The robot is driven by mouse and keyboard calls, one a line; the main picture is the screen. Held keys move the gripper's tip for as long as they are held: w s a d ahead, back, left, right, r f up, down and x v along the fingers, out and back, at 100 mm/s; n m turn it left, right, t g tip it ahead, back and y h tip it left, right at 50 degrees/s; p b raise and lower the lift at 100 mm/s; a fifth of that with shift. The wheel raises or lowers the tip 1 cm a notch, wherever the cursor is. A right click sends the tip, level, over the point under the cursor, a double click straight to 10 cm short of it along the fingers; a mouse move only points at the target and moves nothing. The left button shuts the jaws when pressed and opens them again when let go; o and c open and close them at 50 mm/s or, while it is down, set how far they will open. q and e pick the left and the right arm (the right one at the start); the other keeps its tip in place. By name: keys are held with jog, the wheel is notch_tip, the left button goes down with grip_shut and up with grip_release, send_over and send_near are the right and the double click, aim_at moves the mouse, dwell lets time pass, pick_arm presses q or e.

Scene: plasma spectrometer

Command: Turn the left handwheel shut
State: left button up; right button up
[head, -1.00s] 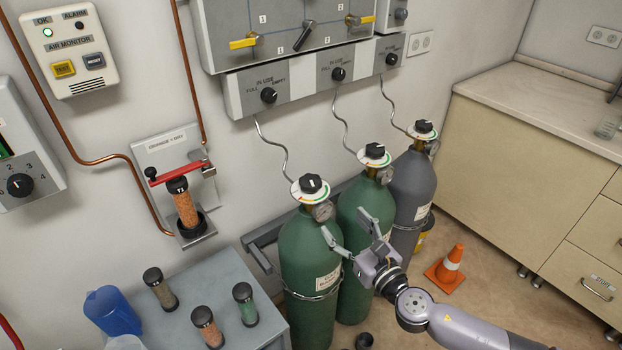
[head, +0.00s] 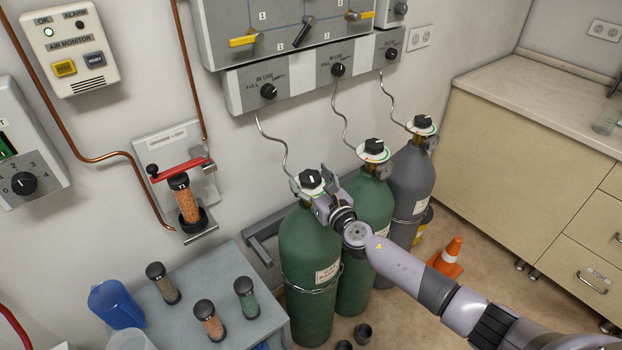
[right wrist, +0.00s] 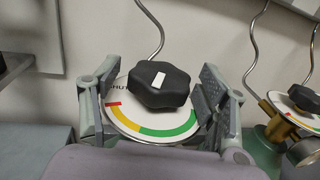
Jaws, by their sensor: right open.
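The left handwheel (head: 311,180) is a black lobed knob with a white mark, on top of the left green cylinder (head: 308,245). In the right wrist view the handwheel (right wrist: 159,84) sits above a white dial (right wrist: 125,120) with red, yellow and green bands and lettering partly hidden by the knob. My right gripper (head: 311,184) is at the handwheel. Its open fingers (right wrist: 152,92) stand on either side of the knob, with a visible gap on the left and a smaller one on the right. My left gripper is not in view.
The middle green cylinder's handwheel (head: 374,146) and the grey cylinder (head: 411,180) stand close to the right. A thin grey pigtail tube (head: 272,140) rises behind the left handwheel. An orange cone (head: 449,255) is on the floor. A small table (head: 178,325) with several jars stands at left.

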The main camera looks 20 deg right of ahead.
jog(key=shift+w, duration=0.1)
jog(key=shift+c, duration=0.3)
jog(key=c, duration=1.1)
